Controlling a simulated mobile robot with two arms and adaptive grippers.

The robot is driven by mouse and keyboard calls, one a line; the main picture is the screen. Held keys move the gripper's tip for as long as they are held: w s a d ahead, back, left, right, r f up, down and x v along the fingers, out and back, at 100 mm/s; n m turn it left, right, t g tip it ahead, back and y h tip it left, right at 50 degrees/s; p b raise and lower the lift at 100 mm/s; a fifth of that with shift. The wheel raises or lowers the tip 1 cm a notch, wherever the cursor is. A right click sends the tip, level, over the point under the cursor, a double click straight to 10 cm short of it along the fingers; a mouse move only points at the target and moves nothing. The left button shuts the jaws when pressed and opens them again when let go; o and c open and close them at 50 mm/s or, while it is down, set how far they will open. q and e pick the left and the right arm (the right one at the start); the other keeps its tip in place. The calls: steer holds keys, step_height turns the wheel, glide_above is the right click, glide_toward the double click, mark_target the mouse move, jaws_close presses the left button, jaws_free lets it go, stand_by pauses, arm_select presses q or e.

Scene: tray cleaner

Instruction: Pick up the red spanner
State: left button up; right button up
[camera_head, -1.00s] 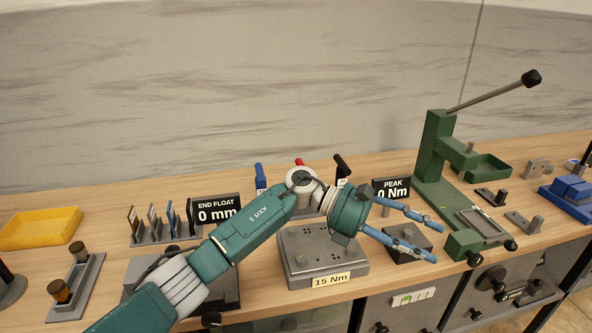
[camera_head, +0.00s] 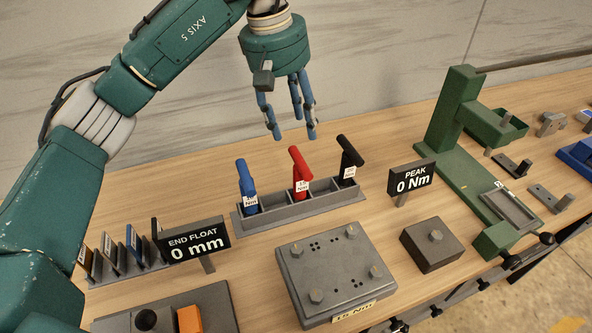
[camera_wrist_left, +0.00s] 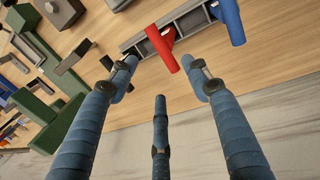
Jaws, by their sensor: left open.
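The red spanner (camera_head: 299,170) stands upright in the middle slot of a grey rack (camera_head: 284,213), between a blue spanner (camera_head: 246,184) and a black spanner (camera_head: 349,158). A small white label is on it. In the left wrist view the red spanner (camera_wrist_left: 162,48) shows between and beyond the fingertips, with the blue spanner (camera_wrist_left: 228,20) to its right. My left gripper (camera_head: 291,136) hangs above and behind the rack, fingers spread and pointing down. It is open, empty and apart from the red spanner. Its fingers also show in the left wrist view (camera_wrist_left: 162,80). My right gripper is not in view.
An END FLOAT sign (camera_head: 194,242) stands left of the rack and a PEAK sign (camera_head: 411,180) right. A grey bolted plate (camera_head: 335,262) and a small block (camera_head: 432,246) lie in front. A green press (camera_head: 458,110) stands to the right.

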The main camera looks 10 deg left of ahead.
mark_target(302, 159)
arm_select(q)
steer(key=f, duration=0.3)
steer(key=shift+d+p, duration=0.3)
steer(key=shift+d, duration=0.1)
steer(key=f+p, duration=0.1)
steer(key=f, duration=0.1)
steer(key=f+p, duration=0.1)
steer(key=f, duration=0.2)
steer(key=shift+w+d, duration=0.1)
steer(key=shift+d, duration=0.1)
steer(key=shift+f+p, duration=0.2)
steer(key=shift+p, duration=0.1)
steer(key=shift+d+f, duration=0.1)
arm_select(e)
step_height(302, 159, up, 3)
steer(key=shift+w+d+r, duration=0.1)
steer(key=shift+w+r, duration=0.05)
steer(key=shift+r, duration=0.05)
arm_select(q)
steer(key=shift+f, duration=0.1)
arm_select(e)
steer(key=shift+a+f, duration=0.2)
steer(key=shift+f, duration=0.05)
arm_select(q)
steer(key=shift+f+b, duration=0.1)
steer(key=shift+b, duration=0.4)
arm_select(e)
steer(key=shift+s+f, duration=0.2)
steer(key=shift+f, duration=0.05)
